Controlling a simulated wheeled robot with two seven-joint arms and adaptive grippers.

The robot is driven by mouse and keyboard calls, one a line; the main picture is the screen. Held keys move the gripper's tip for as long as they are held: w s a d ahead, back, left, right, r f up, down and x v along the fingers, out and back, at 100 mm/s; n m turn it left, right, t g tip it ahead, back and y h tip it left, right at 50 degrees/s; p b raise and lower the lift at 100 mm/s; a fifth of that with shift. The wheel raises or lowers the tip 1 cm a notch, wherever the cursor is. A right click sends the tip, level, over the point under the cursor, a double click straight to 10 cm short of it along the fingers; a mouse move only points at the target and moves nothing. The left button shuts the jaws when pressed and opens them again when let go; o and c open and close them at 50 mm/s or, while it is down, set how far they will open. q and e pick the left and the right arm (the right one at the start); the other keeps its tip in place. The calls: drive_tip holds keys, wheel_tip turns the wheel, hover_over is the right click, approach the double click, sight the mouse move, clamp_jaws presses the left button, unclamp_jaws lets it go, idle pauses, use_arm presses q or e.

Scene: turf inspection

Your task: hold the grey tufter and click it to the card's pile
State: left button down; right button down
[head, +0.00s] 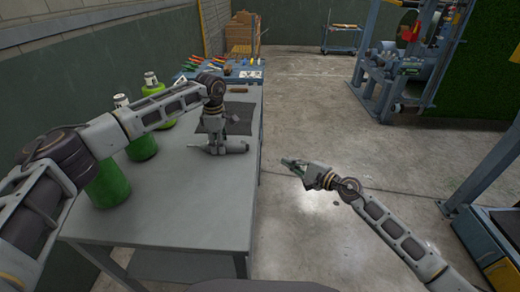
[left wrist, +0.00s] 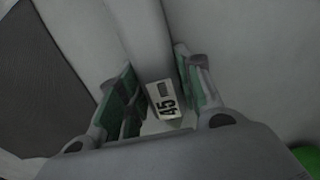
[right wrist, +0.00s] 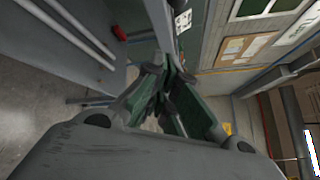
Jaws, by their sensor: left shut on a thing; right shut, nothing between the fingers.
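The grey tufter (head: 236,147) lies on the grey table, its narrow end pointing left. My left gripper (head: 216,146) reaches down from above and is shut on it. A dark flat mat (head: 238,112) lies just behind the tufter and shows at the left of the left wrist view (left wrist: 45,85). I cannot make out which piece is the card's pile. My right gripper (head: 290,164) is shut and empty, over the floor right of the table.
Green bottles (head: 142,143) stand along the table's left side, near my left arm. A white printed card (head: 250,74) and several coloured tools (head: 193,62) are at the far end. The near part of the table (head: 190,200) is clear. A blue machine frame (head: 405,75) stands back right.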

sight(248, 148)
drive_tip(key=s+r+n+t, duration=0.1)
drive_tip(key=n, duration=0.1)
drive_tip(key=s+r+n+t, duration=0.1)
drive_tip(key=s+r+n, duration=0.1)
drive_tip(key=shift+s+n, duration=0.15)
drive_tip(key=shift+n, duration=0.15)
drive_tip(key=shift+a, duration=0.1)
idle(0.4)
drive_tip(key=s+a+x, duration=0.1)
drive_tip(key=a+x, duration=0.1)
drive_tip(key=x, duration=1)
drive_tip(key=shift+s+a, duration=0.15)
drive_tip(key=shift+s, duration=0.05)
idle(0.6)
drive_tip(key=shift+a+f, duration=0.1)
